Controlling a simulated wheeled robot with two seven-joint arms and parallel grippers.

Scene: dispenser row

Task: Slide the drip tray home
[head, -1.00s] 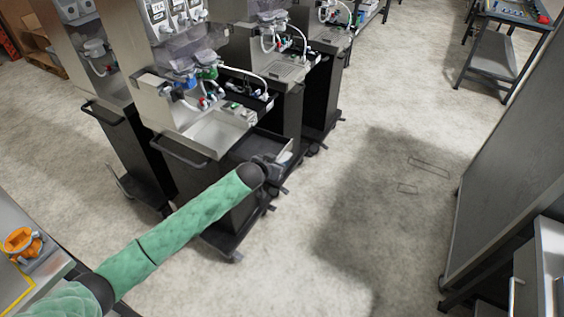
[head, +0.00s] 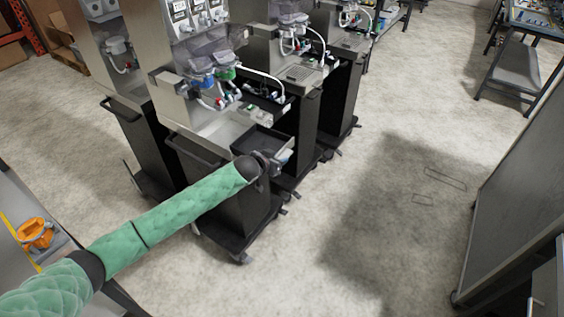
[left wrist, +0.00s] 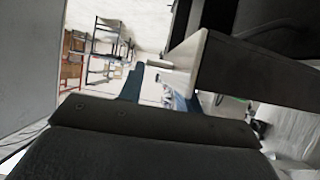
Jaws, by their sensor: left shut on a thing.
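The drip tray (head: 264,139) is a dark, shallow tray at the front of the nearest dispenser (head: 212,122). In the head view it sticks out partly from the dispenser's body. My left gripper (head: 274,160) is at the tray's outer end, shut on its front edge. In the left wrist view, the tray's pale front plate (left wrist: 186,62) lies between my left gripper's fingers (left wrist: 163,92), with the tray's dark side (left wrist: 262,72) to the right. The forearm and gripper hide part of the tray's near side. My right gripper is in neither view.
More dispensers (head: 318,70) stand in a row behind on wheeled dark bases. A black handle bar (head: 194,152) juts from the nearest one. An orange part (head: 36,233) sits on a bench at left. A grey cabinet (head: 515,215) stands at right. The floor between is clear.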

